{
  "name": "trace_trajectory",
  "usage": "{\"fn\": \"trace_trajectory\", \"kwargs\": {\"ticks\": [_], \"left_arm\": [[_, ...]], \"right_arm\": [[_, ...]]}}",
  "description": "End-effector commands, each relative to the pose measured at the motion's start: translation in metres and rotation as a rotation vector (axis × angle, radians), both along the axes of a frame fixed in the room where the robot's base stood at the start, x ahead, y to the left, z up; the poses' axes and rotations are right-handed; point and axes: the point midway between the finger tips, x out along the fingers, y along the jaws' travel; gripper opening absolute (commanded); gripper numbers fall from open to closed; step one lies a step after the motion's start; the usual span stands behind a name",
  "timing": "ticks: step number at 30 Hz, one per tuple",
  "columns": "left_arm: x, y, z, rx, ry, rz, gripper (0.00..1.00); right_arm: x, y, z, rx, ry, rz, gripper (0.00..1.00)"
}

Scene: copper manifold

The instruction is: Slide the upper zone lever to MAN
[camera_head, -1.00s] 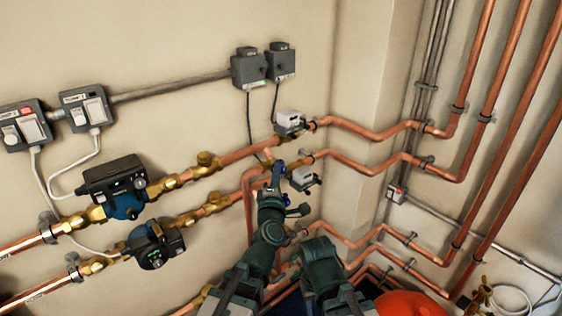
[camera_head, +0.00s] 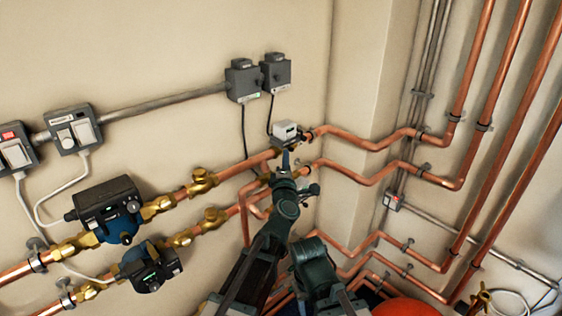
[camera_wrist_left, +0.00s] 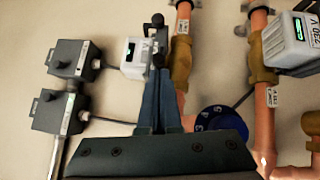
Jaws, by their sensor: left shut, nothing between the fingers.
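The upper zone valve's white actuator box (camera_head: 285,130) sits on the upper copper pipe in the head view. The MAN marking is not readable. My right gripper is not in view.
A second actuator box (camera_wrist_left: 290,45) is on the neighbouring pipe; my arm hides it in the head view. Two grey wall boxes (camera_head: 243,80) hang above. Pumps (camera_head: 107,210) and brass valves are to the left. Copper pipes (camera_head: 375,143) run to the right.

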Motion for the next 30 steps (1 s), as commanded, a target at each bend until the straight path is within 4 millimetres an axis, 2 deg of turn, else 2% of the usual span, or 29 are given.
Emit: {"fn": "trace_trajectory", "kwargs": {"ticks": [9,17,30], "left_arm": [[0.001,-0.001,0.0,-0.001,0.0,0.0,0.0],[0.023,-0.023,0.0,0.0,0.0,-0.001,0.0],[0.017,-0.017,-0.002,0.0,0.0,-0.001,0.0]], "right_arm": [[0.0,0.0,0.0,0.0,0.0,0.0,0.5],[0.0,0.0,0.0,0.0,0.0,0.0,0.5],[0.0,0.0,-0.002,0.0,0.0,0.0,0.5]]}}
